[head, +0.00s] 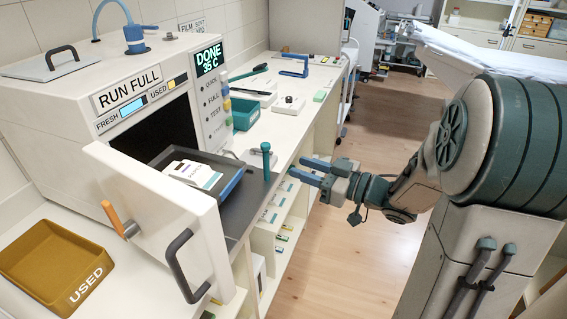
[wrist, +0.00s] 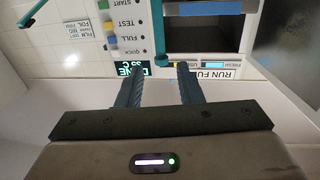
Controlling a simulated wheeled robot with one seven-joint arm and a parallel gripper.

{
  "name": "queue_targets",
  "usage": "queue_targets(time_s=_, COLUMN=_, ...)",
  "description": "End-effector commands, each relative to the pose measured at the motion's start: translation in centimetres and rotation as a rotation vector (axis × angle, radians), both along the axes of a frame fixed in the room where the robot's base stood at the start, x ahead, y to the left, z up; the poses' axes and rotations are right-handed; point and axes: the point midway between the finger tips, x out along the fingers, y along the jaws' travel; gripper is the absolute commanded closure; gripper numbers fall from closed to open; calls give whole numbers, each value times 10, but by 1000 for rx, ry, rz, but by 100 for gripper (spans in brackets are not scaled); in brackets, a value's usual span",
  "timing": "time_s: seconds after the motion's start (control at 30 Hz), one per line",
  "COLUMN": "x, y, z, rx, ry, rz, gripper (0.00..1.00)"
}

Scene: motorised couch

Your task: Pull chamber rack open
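The chamber machine (head: 150,85) has its thick white door (head: 165,215) swung open, with a dark handle on its face. A dark grey rack (head: 245,195) sticks out of the chamber mouth, with a teal upright post (head: 266,160) at its right end. A dark tray (head: 230,183) holding a white packet (head: 190,174) sits on the rack. My gripper (head: 304,169) is open and empty, to the right of the post and apart from it. In the wrist view, which looks upside down, a teal post and bar (wrist: 160,38) show beyond the spread fingers (wrist: 158,75).
A mustard tray marked USED (head: 55,262) lies on the counter at left, near an orange lever (head: 113,218). A teal bin (head: 245,113) and small tools stand on the counter behind. Open shelves (head: 275,215) lie below the counter; clear wooden floor (head: 340,260) is at right.

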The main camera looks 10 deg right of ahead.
Motion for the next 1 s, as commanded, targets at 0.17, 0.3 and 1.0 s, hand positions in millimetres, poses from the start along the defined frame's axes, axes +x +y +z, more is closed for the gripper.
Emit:
queue_targets(time_s=0.17, x=-14, y=-20, z=-1, rx=-1, ry=1, rz=-1, gripper=67)
queue_targets(time_s=0.3, x=-18, y=-25, z=0, rx=1, ry=2, rz=0, gripper=67)
queue_targets(time_s=1.0, x=9, y=-33, z=-1, rx=-142, ry=-5, rz=-188, gripper=67)
